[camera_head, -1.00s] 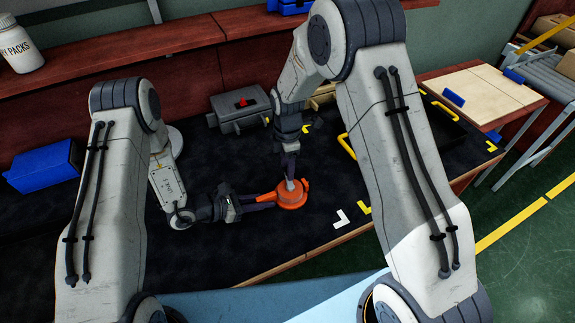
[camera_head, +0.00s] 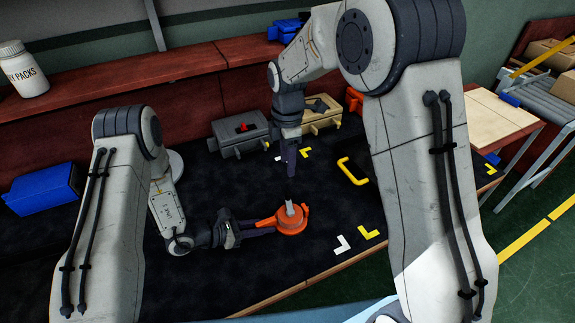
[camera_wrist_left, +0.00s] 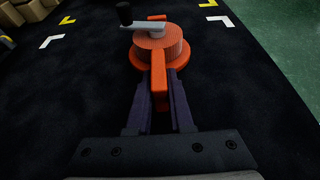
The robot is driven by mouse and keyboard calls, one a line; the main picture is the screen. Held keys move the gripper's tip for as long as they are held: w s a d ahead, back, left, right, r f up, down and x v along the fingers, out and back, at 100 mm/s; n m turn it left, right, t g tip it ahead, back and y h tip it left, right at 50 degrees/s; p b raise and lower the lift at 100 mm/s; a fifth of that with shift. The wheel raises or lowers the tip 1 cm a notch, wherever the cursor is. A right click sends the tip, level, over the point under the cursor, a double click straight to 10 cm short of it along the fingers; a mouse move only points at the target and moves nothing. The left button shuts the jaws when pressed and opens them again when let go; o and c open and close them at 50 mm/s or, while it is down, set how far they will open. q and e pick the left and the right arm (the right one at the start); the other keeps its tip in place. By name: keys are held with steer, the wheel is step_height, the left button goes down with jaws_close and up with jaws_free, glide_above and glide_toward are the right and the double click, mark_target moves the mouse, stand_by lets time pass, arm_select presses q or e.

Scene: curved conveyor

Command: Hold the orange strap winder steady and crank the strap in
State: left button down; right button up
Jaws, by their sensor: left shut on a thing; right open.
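The orange strap winder (camera_head: 291,222) lies on the black table mat, a round body with a handle pointing left. My left gripper (camera_head: 262,226) is shut on that handle; the left wrist view shows its fingers (camera_wrist_left: 159,100) on both sides of the orange handle (camera_wrist_left: 158,85). A grey crank arm (camera_wrist_left: 143,27) with a black knob (camera_wrist_left: 125,14) sits on top of the winder (camera_wrist_left: 160,50). The knob points left in the left wrist view. My right gripper (camera_head: 289,180) is open and empty, pointing down above the winder, apart from the crank.
A grey toolbox (camera_head: 240,134) and a tan box (camera_head: 319,115) stand behind. A blue bin (camera_head: 45,188) is at the left. A yellow handle (camera_head: 353,171) and white and yellow corner marks (camera_head: 342,244) lie to the right.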

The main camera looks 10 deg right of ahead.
arm_select(q)
steer(key=c, duration=0.7)
jaws_free()
